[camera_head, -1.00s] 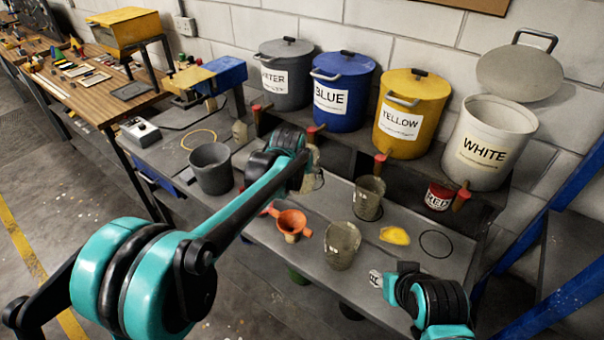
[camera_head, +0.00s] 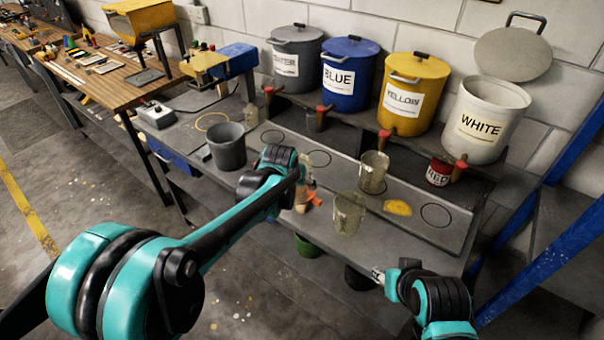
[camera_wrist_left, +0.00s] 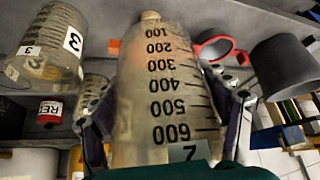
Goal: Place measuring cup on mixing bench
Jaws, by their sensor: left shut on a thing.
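My left gripper (camera_head: 303,180) is over the front part of the grey bench (camera_head: 410,240). In the left wrist view its fingers (camera_wrist_left: 165,105) are shut on a clear measuring cup (camera_wrist_left: 165,75) marked 100 to 600 and labelled 2. In the head view the arm mostly hides this cup. Two other clear cups (camera_head: 348,213) (camera_head: 373,172) stand on the bench to its right; a cup labelled 3 (camera_wrist_left: 50,45) shows in the wrist view. My right gripper (camera_head: 378,276) is at the bench's front edge; its jaws are too small to read.
A grey bucket (camera_head: 227,147) stands left, a yellow heap (camera_head: 397,208) and a red can (camera_head: 439,172) right. Tapped paint tubs line the back, including the white tub (camera_head: 487,122).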

